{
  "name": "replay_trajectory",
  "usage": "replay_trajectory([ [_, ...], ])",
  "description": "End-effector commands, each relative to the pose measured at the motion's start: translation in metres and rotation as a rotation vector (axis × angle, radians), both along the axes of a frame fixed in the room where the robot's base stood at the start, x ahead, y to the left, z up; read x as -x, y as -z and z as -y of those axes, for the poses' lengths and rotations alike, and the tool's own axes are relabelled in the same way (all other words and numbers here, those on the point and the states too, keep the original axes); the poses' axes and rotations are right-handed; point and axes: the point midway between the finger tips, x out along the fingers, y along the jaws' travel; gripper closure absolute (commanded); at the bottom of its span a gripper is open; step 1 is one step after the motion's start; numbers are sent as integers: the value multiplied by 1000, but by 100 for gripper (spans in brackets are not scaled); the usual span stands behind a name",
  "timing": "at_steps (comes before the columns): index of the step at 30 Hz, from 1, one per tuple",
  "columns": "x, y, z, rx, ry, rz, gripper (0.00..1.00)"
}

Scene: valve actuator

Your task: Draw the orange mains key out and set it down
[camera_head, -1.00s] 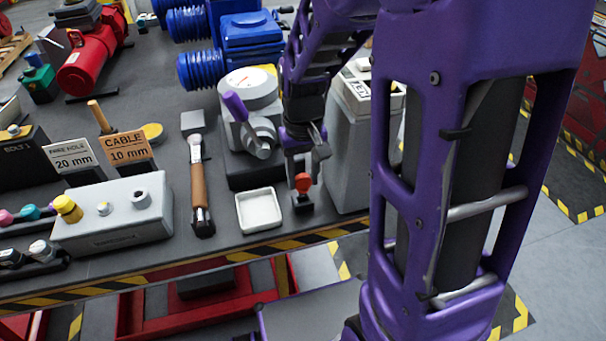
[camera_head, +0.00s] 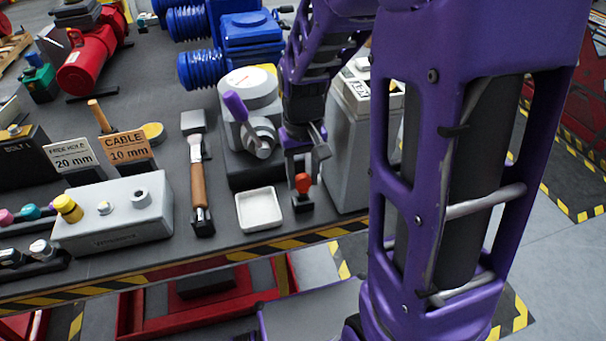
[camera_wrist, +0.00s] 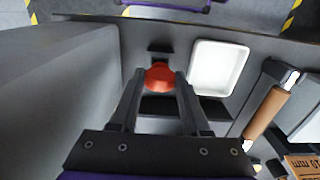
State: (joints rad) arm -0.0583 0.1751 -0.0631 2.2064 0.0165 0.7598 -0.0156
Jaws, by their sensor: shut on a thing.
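The orange mains key (camera_head: 303,182) stands upright at its dark block (camera_head: 302,204) near the table's front edge. In the wrist view the key's round orange head (camera_wrist: 160,76) sits between my fingertips. My gripper (camera_head: 303,172) points down over the key and is shut on it. In the wrist view my gripper (camera_wrist: 160,84) has a finger on each side of the head. The key's shank is hidden, so I cannot tell how deep it sits in the block.
An empty white tray (camera_head: 260,224) lies just left of the key, also in the wrist view (camera_wrist: 246,68). A grey cabinet (camera_head: 347,150) stands close on the right. The valve with a purple lever (camera_head: 236,107) is behind.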

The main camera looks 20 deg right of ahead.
Motion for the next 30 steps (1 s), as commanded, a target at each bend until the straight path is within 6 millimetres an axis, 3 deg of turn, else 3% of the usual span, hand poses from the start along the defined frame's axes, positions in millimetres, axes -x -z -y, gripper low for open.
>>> replay_trajectory([
  [30,0,27,0,0,0,-1,100],
])
